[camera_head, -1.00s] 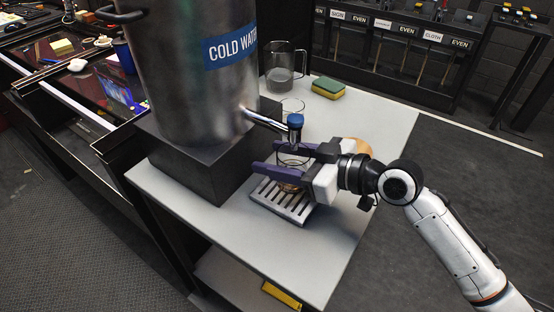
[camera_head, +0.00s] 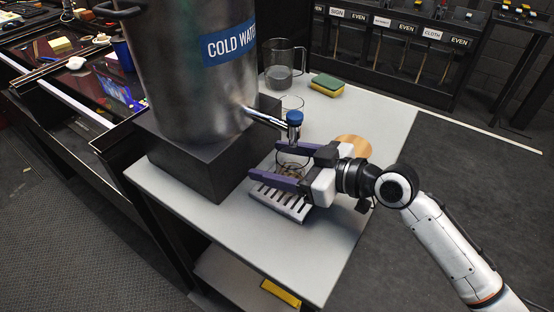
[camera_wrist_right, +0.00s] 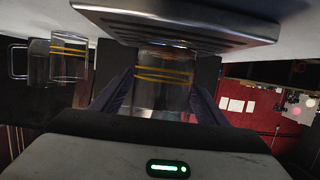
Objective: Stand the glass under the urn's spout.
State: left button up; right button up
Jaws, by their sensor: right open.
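The steel urn (camera_head: 190,80) stands on a dark block, its spout with a blue knob (camera_head: 295,118) reaching out to the right. A clear glass (camera_head: 291,164) stands upright below the spout, seemingly on the slotted drip tray (camera_head: 283,203). It shows in the wrist view, with yellow bands (camera_wrist_right: 163,85); there the drip tray (camera_wrist_right: 180,27) is at the top. My right gripper (camera_head: 267,160) is open, its purple fingers on either side of the glass. The fingers partly hide the glass, so I cannot tell whether they touch it. My left gripper is out of view.
A second glass (camera_head: 291,103) stands behind the spout, with a jug (camera_head: 285,64) and a green-yellow sponge (camera_head: 327,86) farther back. A round wooden disc (camera_head: 353,148) lies behind my right wrist. The table's right part (camera_head: 385,125) is clear.

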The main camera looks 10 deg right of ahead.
jog(key=shift+r, duration=0.2)
jog(key=shift+s+d, duration=0.2)
jog(key=shift+d, duration=0.05)
jog(key=b+v, duration=0.1)
jog(key=v, duration=0.9)
jog(key=shift+s+d+r, duration=0.1)
jog(key=shift+s+d, duration=0.05)
jog(key=shift+s, duration=0.05)
jog(key=shift+s+d+r, duration=0.25)
jog(key=shift+s, duration=0.05)
